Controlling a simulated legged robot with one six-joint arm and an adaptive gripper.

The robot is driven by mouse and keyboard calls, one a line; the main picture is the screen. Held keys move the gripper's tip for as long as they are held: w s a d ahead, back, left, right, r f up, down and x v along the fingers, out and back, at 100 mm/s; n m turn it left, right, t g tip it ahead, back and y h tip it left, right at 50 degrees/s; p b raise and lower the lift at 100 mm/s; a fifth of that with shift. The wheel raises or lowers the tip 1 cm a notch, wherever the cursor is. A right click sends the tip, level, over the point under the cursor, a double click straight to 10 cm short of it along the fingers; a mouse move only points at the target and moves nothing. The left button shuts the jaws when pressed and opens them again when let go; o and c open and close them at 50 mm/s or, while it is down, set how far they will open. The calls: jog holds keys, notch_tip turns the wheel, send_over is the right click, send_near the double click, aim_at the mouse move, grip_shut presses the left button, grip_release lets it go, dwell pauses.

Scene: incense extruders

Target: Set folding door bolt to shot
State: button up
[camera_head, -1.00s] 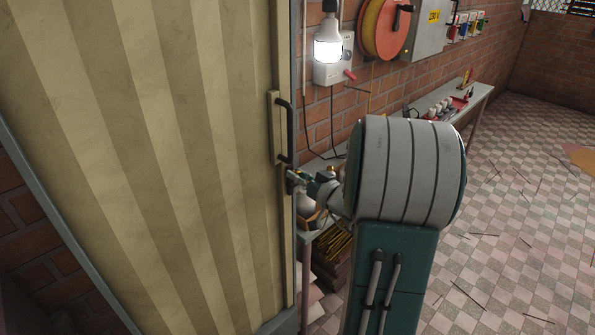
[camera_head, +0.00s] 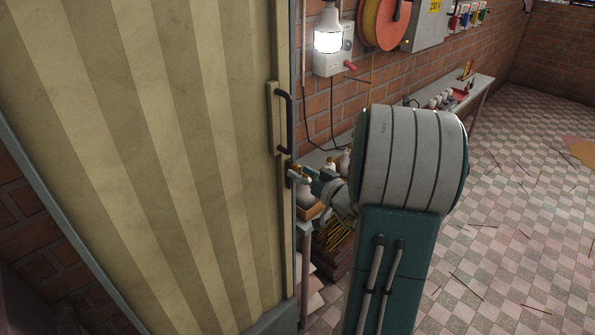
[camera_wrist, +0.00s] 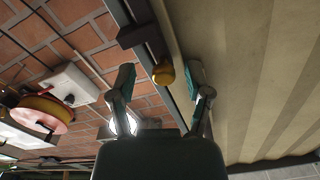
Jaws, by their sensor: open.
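The cream folding door (camera_head: 150,150) stands closed-looking across the left, with pleated panels and a dark pull handle (camera_head: 287,122) at its right edge. In the wrist view, a brass-coloured knob (camera_wrist: 163,73), apparently the bolt's, sits beside a dark metal bar (camera_wrist: 137,36) at the door edge. My gripper (camera_wrist: 160,76) is open, with one fingertip on each side of the knob in that picture; I cannot tell contact or depth. In the head view, my gripper (camera_head: 298,176) is small, at the door edge below the handle. The bolt's position is unclear.
A brick wall (camera_head: 400,75) runs behind, with a lit lamp (camera_head: 327,38), an orange reel (camera_head: 383,25) and a switch box. A bench (camera_head: 482,88) with small items stands along it. Tiled floor (camera_head: 520,220) is open at the right, with scattered thin sticks.

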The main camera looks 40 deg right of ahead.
jog(key=s, duration=1)
jog(key=shift+s+d, duration=0.3)
jog(key=shift+d, duration=0.15)
jog(key=s+a+n+g+y, duration=0.1)
jog(key=a+n+g+y, duration=0.15)
jog(key=a+g, duration=0.7)
jog(key=s+a+n+g+y, duration=0.1)
jog(key=a+n+g+y, duration=0.2)
jog(key=a, duration=1.4)
jog(key=s+a+r+m+h, duration=0.2)
jog(key=s+r+h, duration=0.3)
jog(key=s+h, duration=0.1)
jog(key=shift+m+h, duration=0.35)
jog(key=shift+a, duration=0.1)
